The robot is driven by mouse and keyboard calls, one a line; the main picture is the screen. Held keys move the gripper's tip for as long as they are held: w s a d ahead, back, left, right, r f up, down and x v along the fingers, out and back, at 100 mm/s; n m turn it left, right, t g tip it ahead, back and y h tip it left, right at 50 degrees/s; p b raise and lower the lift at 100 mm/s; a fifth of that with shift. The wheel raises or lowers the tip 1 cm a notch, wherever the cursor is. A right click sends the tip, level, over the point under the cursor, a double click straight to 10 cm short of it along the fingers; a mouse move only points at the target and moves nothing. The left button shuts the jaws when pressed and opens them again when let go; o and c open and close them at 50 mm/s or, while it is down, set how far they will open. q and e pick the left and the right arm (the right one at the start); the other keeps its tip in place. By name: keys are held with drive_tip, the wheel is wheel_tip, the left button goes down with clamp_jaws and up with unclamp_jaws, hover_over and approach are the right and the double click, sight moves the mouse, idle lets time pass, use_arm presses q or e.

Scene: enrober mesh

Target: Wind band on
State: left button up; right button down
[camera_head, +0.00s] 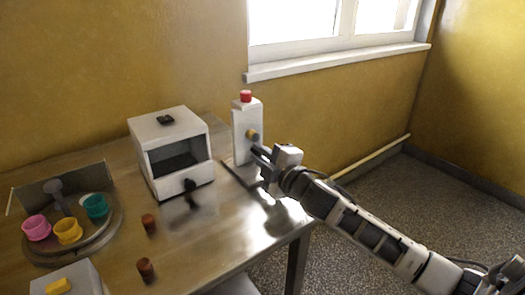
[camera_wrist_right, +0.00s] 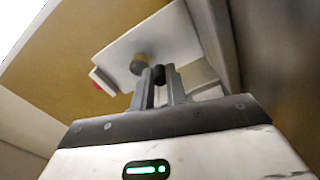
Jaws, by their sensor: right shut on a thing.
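A white upright post (camera_head: 242,135) with a red button (camera_head: 246,96) on top stands at the table's back right edge. A brass hub (camera_head: 251,134) sits on its side; in the right wrist view the hub (camera_wrist_right: 139,63) shows on the white plate (camera_wrist_right: 170,38). My right gripper (camera_head: 258,155) is at the post, just below the hub. In the right wrist view its fingers (camera_wrist_right: 160,78) are shut on a dark round knob (camera_wrist_right: 158,72) beside the hub. Any link between knob and hub is hidden. My left gripper is not in view.
A white box (camera_head: 172,122) with a dark open front and black knob (camera_head: 190,185) stands left of the post. A round turntable (camera_head: 105,225) holds pink, yellow and teal cups. Two brown cylinders (camera_head: 149,222) stand mid-table. A white box with a yellow button (camera_head: 58,286) is at front left.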

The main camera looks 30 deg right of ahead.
drive_tip(key=shift+a+m, duration=0.1)
drive_tip(key=shift+m, duration=0.4)
drive_tip(key=c, duration=1.4)
unclamp_jaws()
drive_tip(key=s, duration=1)
drive_tip(key=s+d+b, duration=0.1)
drive_tip(key=s, duration=0.5)
drive_tip(key=shift+d, duration=0.1)
